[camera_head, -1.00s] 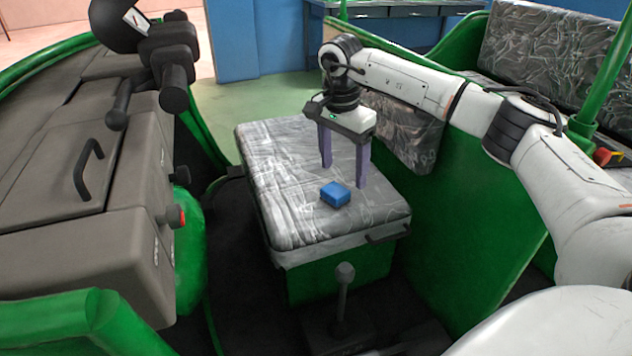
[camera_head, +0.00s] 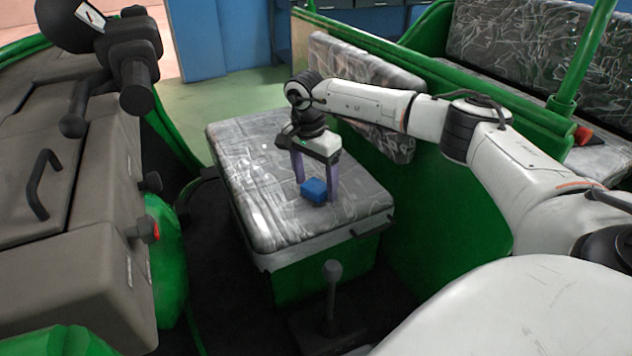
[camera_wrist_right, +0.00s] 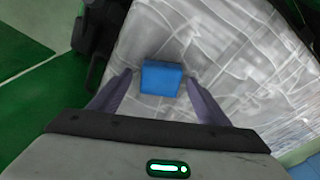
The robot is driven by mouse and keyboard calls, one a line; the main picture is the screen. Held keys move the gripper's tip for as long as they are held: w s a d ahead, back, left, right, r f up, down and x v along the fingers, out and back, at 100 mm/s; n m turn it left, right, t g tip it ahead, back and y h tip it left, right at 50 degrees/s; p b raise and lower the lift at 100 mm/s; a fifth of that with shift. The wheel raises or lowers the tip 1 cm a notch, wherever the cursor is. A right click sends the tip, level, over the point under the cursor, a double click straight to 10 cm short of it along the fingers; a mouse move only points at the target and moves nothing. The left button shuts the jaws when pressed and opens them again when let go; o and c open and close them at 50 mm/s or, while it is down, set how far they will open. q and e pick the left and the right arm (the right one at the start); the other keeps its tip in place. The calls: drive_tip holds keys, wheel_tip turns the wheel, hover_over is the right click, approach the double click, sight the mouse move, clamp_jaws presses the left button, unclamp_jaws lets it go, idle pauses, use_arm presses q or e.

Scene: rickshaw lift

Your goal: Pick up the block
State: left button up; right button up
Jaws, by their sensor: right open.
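A blue block (camera_head: 314,190) lies on the grey plastic-covered seat (camera_head: 262,212). My right gripper (camera_head: 316,190) is open and points down at the block, with its purple fingers on either side of it in the head view. In the right wrist view the block (camera_wrist_right: 161,78) sits between and just ahead of the two fingertips (camera_wrist_right: 160,73), with a visible gap on the left side. I cannot tell whether the right finger touches it. My left gripper is not in view.
A green panel (camera_head: 440,205) with a plastic-covered backrest stands right of the seat. A grey console (camera_head: 75,200) with handles is on the left. A black lever (camera_head: 331,290) rises in front of the seat. The seat around the block is clear.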

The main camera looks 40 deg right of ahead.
drive_tip(key=shift+f, duration=0.15)
drive_tip(key=c, duration=1.2)
